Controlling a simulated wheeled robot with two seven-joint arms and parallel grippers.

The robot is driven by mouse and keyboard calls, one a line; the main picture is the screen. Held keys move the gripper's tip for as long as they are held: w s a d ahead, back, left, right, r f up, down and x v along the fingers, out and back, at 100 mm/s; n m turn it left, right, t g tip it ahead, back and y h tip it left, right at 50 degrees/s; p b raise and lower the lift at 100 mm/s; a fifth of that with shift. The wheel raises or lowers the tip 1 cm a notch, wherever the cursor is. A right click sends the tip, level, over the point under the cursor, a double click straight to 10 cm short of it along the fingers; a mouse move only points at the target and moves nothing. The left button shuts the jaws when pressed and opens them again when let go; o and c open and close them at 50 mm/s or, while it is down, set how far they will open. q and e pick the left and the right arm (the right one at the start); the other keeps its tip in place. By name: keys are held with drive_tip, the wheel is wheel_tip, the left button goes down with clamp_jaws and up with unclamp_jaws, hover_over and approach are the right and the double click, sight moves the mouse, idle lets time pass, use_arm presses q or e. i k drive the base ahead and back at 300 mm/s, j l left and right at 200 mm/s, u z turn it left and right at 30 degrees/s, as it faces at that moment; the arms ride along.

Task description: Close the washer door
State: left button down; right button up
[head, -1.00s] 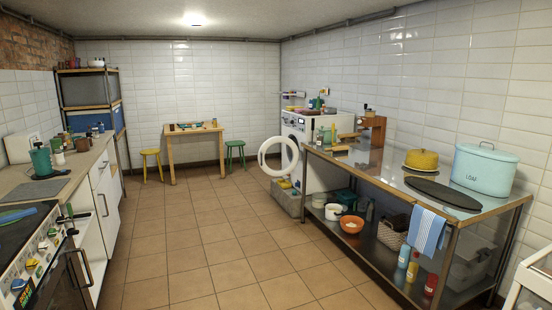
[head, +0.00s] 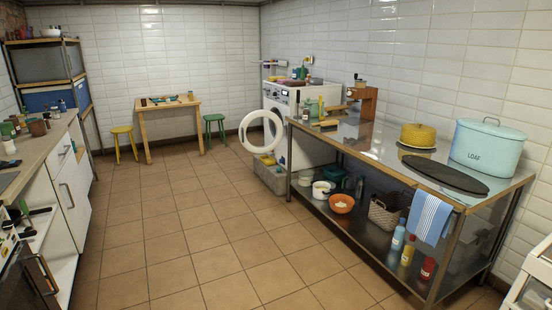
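The white washer (head: 299,98) stands against the right wall at the far end of the steel table. Its round white-rimmed door (head: 245,139) is swung wide open and sticks out to the left of the machine. The front of the washer is seen at a steep angle, and its lower right part is hidden behind the table. Neither of my grippers shows in the head view.
A grey crate (head: 270,177) sits on the floor just below the open door. The steel table (head: 350,146) runs along the right side. A wooden table (head: 168,106) with yellow (head: 123,131) and green (head: 216,120) stools stands at the back. The tiled floor (head: 175,225) is clear.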

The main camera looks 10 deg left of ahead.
sight(281, 129)
drive_tip(key=i+j+u, duration=0.35)
drive_tip(key=i, duration=0.5)
drive_tip(key=i+l+u, duration=0.1)
drive_tip(key=i+u, duration=0.25)
drive_tip(key=i, duration=0.45)
drive_tip(key=i+z, duration=0.1)
drive_tip(key=i, duration=0.7)
drive_tip(key=i+j+z, duration=0.1)
drive_tip(key=i, duration=0.75)
drive_tip(key=i+j+z, duration=0.1)
drive_tip(key=i, duration=0.7)
